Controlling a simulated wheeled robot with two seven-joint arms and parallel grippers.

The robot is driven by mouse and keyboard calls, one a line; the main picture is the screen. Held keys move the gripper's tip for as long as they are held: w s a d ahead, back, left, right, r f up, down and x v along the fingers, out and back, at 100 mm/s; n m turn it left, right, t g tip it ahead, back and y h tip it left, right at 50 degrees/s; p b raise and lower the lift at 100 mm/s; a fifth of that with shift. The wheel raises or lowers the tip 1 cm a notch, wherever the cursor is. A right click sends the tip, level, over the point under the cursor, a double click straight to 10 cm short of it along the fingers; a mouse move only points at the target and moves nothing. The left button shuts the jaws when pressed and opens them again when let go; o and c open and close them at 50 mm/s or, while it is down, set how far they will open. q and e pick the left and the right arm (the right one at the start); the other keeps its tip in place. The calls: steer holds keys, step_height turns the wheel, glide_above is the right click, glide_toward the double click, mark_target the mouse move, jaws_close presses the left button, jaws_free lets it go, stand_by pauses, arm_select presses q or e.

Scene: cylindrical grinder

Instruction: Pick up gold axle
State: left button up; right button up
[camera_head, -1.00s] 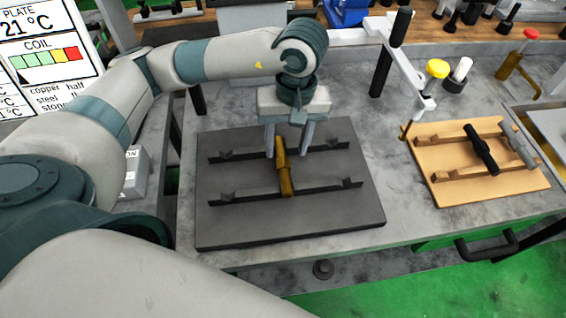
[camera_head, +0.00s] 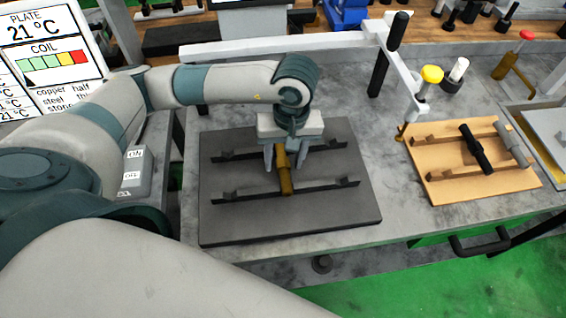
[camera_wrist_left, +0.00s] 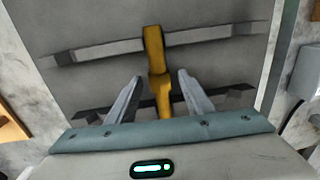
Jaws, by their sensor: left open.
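The gold axle (camera_head: 284,177) lies across two dark notched rails on the dark grey plate (camera_head: 240,225). It also shows in the left wrist view (camera_wrist_left: 154,52), running between the two fingers. My left gripper (camera_head: 281,165) is open and points down over the axle's far part, one finger on each side. In the left wrist view the fingers (camera_wrist_left: 158,82) stand apart from the axle with a gap on both sides. The gripper hides the axle's far end in the head view. My right gripper is not in view.
A wooden board (camera_head: 440,190) at the right holds a black axle (camera_head: 476,149) and a grey axle (camera_head: 513,145) on rails. A yellow-knobbed lever (camera_head: 432,75) and a white frame arm (camera_head: 385,60) stand behind it. A grey switch box (camera_head: 137,170) is at the left.

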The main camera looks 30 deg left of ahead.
mark_target(283, 161)
arm_select(q)
jaws_close()
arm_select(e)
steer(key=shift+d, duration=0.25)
arm_select(q)
steer(key=shift+r, duration=0.1)
steer(key=shift+w+r+b, duration=0.1)
steer(key=shift+r+b, duration=0.5)
steer(key=shift+r, duration=0.15)
step_height(283, 161, up, 2)
steer(key=shift+b, duration=0.65)
steer(key=d+r+b, duration=0.4)
steer(key=d+r, duration=0.3)
steer(key=d, duration=0.4)
steer(key=shift+s+d+r, duration=0.2)
steer(key=shift+s+d, duration=0.1)
steer(key=shift+d, duration=0.05)
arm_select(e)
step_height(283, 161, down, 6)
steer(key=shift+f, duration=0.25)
